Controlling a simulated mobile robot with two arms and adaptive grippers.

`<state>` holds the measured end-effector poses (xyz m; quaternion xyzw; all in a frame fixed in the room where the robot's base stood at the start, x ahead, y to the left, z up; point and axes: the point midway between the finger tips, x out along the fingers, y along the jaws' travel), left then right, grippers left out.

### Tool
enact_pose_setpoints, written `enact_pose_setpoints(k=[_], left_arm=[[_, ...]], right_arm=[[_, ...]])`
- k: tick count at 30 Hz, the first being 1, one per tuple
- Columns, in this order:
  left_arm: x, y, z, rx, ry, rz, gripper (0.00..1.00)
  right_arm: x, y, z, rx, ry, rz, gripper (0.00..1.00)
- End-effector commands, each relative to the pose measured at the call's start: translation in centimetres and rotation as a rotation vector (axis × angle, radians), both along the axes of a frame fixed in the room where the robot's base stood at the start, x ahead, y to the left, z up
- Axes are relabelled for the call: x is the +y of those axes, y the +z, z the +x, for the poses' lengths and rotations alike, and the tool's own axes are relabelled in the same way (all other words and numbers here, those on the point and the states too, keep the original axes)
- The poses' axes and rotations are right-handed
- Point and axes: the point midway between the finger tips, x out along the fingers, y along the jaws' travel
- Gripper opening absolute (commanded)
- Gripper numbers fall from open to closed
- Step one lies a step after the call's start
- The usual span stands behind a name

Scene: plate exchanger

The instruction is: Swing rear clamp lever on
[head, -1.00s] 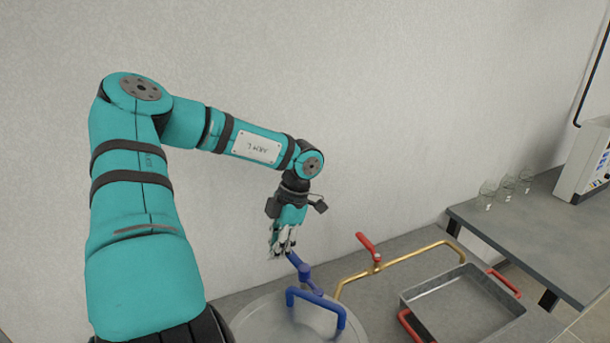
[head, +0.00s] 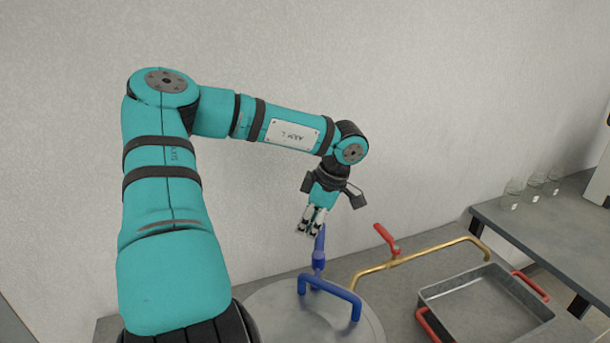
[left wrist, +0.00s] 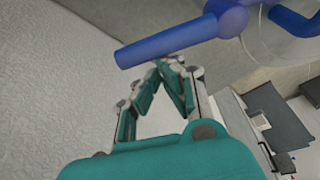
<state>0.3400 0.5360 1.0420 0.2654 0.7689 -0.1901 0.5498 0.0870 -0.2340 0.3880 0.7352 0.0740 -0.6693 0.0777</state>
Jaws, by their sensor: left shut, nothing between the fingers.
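The blue clamp lever (head: 320,243) stands near upright at the rear of a round metal lid (head: 262,312). My left gripper (head: 311,224) is shut and empty, at the lever's upper end and slightly to its left. In the left wrist view, the lever (left wrist: 165,45) crosses just beyond my closed fingertips (left wrist: 170,66). I cannot tell whether they touch it. The lever's thicker hub (left wrist: 228,14) lies at the top of that view. My right gripper is out of view.
A blue bow handle (head: 332,288) rises from the lid. Right of it are a brass pipe (head: 430,252) with a red valve lever (head: 385,237) and a metal tray (head: 480,310) with red handles. Glass jars (head: 512,194) stand on a bench. A wall is close behind.

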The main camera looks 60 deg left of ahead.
Motion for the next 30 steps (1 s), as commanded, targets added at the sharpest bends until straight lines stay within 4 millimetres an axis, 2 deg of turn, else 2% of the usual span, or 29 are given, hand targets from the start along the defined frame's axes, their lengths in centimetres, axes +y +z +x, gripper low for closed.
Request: enact_pose_setpoints(k=[19, 23, 30], left_arm=[[-0.1, 0.4, 0.3, -0.002, -0.015, 0.001, 0.0], [-0.4, 1.9, 0.7, -0.004, -0.014, 0.003, 0.0], [-1.4, 6.8, 2.0, -0.001, -0.015, 0.003, 0.0]], right_arm=[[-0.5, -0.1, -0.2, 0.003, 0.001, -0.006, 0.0], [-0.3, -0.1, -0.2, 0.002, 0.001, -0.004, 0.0], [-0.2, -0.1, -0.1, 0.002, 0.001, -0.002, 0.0]])
